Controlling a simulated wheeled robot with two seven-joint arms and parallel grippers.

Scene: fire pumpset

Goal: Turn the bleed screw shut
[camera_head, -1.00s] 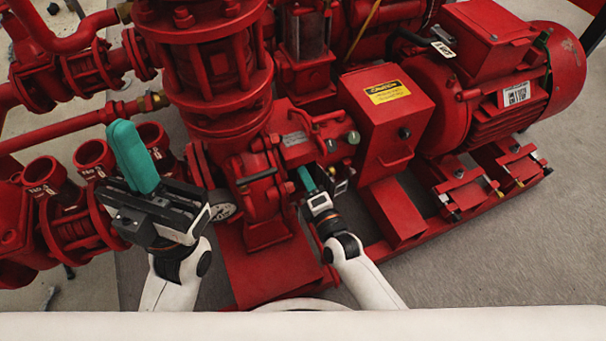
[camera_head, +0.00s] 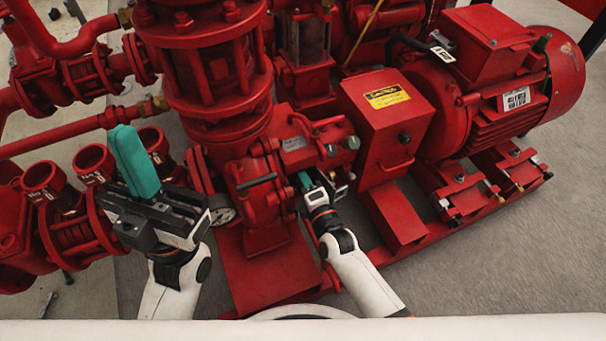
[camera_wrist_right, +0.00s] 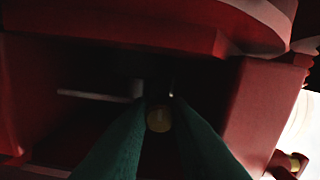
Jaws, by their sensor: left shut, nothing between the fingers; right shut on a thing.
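My right gripper (camera_head: 304,180) reaches in under the red pump housing, beside the grey lever, in the head view. In the right wrist view its two green fingers (camera_wrist_right: 160,105) come together on either side of a small brass-coloured round end, which I take to be the bleed screw (camera_wrist_right: 158,118). They are shut on it. A thin pale bar (camera_wrist_right: 95,95) sticks out to the left just behind the fingertips. The recess is dark, so the screw's thread and seat are hidden. My left gripper (camera_head: 134,160) is shut and empty, its teal fingers pointing up over the red pipe fittings.
A red box with a yellow caution label (camera_head: 387,96) stands right of my right gripper. The red motor (camera_head: 500,80) is farther right. Grey floor (camera_head: 480,250) is clear at the lower right.

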